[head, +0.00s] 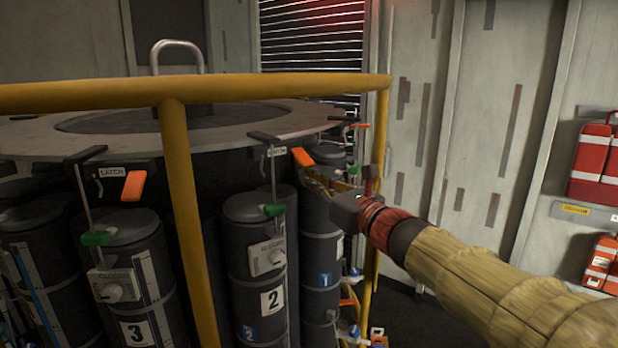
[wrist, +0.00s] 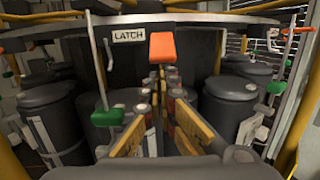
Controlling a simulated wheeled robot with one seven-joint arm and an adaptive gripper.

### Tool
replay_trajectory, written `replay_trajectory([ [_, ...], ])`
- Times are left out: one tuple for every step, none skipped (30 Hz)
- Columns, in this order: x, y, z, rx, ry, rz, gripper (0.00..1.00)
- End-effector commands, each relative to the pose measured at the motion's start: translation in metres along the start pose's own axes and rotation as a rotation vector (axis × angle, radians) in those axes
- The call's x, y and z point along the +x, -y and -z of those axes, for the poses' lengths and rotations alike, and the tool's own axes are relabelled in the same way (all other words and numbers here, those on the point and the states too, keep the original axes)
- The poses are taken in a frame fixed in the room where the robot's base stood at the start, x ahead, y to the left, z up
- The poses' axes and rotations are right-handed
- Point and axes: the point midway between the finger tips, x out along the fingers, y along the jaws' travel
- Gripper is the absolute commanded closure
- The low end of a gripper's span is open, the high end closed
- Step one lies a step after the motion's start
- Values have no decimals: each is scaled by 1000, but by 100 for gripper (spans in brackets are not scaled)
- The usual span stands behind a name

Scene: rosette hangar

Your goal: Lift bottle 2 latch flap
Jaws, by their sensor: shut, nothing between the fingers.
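Bottle 2 (head: 262,255) is a dark cylinder with a white "2" plate, standing upright in the round rack. Above it, under the rack's top plate, is its orange latch flap (head: 302,156) beside a LATCH label. In the wrist view the flap (wrist: 162,47) is near the centre, just right of the label (wrist: 128,36). My gripper (head: 306,174) is shut and empty, its tips just below the flap. In the wrist view its yellow fingers (wrist: 165,82) point at the flap's lower edge. I cannot tell whether they touch it.
A yellow rail (head: 180,200) runs around the rack, with a post in front left. Bottle 3 (head: 130,270) stands left with its own orange flap (head: 134,186). A green-handled rod (wrist: 108,117) hangs left of my fingers. Red cases (head: 594,160) hang on the right wall.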

Motion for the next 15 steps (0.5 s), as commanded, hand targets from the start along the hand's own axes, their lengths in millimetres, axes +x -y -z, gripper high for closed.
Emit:
replay_trajectory([
  [-1,0,-6,-3,-15,1,100],
  [-2,0,-7,-3,-28,1,100],
  [-2,0,-9,-4,-46,1,100],
  [-3,0,-10,-4,-60,1,100],
  [-4,0,-11,-4,-74,1,100],
  [-5,0,-12,-5,-95,1,100],
  [-5,0,-12,-2,-97,0,100],
  [-6,0,-12,-1,-95,0,100],
  [-7,0,-14,-1,-94,0,100],
  [-8,0,-15,-1,-94,0,100],
  [-8,0,-16,-2,-94,0,100],
  [-9,0,-17,-1,-94,0,100],
  [-10,0,-18,0,-94,0,100],
  [-10,0,-19,0,-94,0,100],
  [-11,0,-21,0,-94,0,100],
])
